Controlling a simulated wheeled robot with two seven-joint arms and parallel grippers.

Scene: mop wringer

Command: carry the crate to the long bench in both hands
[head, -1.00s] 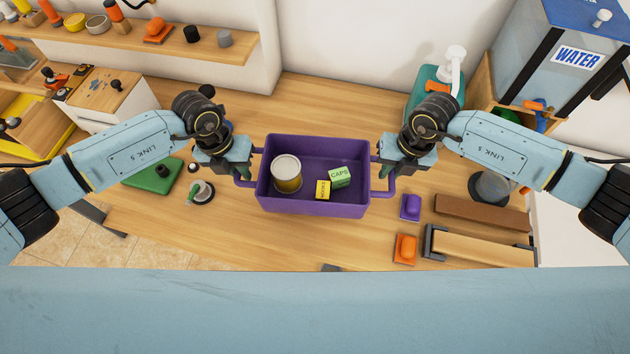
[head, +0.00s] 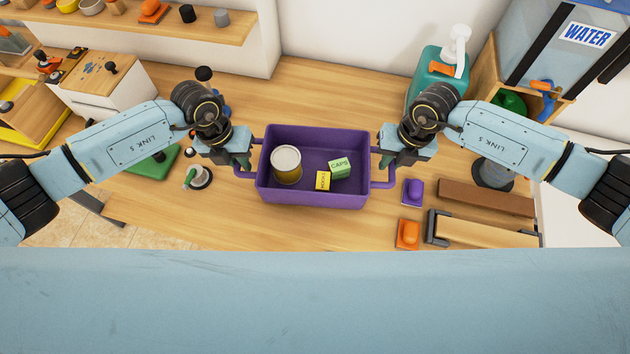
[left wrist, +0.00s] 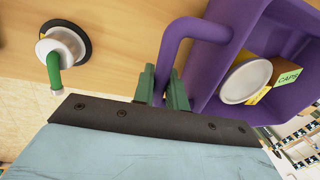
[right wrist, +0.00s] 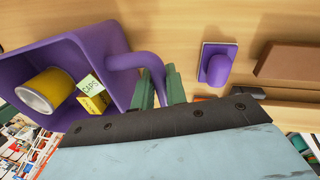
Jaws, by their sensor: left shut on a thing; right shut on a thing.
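The purple crate (head: 313,198) is between my two grippers in the head view, over the wooden bench (head: 300,100). My left gripper (head: 240,165) is shut on the crate's left handle, which shows in the left wrist view (left wrist: 185,32). My right gripper (head: 382,165) is shut on the right handle, which shows in the right wrist view (right wrist: 130,62). The crate looks about level; I cannot tell its height above the bench.
A green board (head: 158,165) and a white-and-green fitting (head: 198,177) are left of the crate. A purple block (head: 413,191), an orange block (head: 408,234) and a brown bar (head: 486,198) are right. A teal pump bottle (head: 436,68) and a water tank (head: 560,55) stand back right.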

